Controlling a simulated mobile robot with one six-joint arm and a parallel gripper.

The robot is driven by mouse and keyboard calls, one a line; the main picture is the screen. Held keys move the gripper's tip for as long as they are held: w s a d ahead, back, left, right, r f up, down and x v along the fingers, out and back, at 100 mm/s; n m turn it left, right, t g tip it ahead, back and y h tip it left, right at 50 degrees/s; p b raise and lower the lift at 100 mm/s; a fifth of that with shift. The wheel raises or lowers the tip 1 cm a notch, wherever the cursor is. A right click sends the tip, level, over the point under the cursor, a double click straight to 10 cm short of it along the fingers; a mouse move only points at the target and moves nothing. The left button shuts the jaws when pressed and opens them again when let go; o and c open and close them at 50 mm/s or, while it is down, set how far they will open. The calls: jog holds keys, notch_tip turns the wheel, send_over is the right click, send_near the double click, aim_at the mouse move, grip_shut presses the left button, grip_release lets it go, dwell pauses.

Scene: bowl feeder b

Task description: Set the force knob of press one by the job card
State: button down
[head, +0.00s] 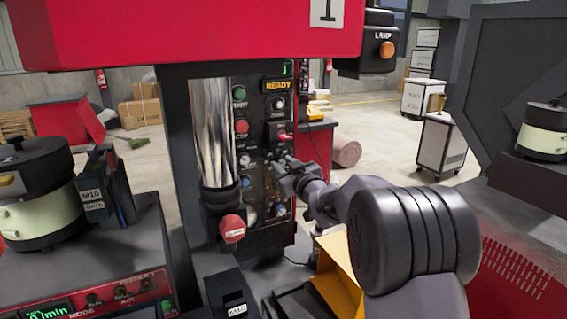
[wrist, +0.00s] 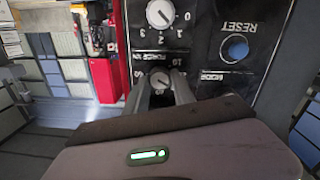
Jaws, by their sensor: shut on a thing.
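Press one (head: 325,12) is the red-headed machine marked 1, with a dark control panel (head: 262,125) and a lit READY sign. My gripper (head: 274,170) reaches the middle of this panel from the right. In the wrist view, which is upside down, my gripper (wrist: 160,88) has its fingers on both sides of a small pale knob, the force knob (wrist: 160,80), beside the FORCE kN label. A 10 shows near its scale; fingers hide most of the scale, and I cannot read its setting. I cannot make out a job card.
Another pale knob (wrist: 160,13) with numbers and a blue RESET button (wrist: 235,47) are close to my fingers. A red switch (head: 282,134) sits above my gripper.

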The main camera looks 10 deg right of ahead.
jog(key=m+p, duration=0.2)
jog(key=m, duration=0.4)
jog(key=shift+d+r+p, duration=0.1)
jog(key=shift+p, duration=0.25)
jog(key=m+p, duration=0.1)
jog(key=m, duration=0.1)
jog(key=m+p, duration=0.1)
jog(key=m, duration=0.2)
jog(key=shift+g+y, duration=0.3)
jog(key=c, duration=1.1)
grip_release()
jog(key=shift+o, duration=0.2)
jog(key=f+p+v, duration=0.1)
jog(key=v, duration=1.6)
jog(key=shift+s+r+p, duration=0.2)
jog(key=shift+r+p, duration=0.1)
jog(key=shift+r, duration=0.05)
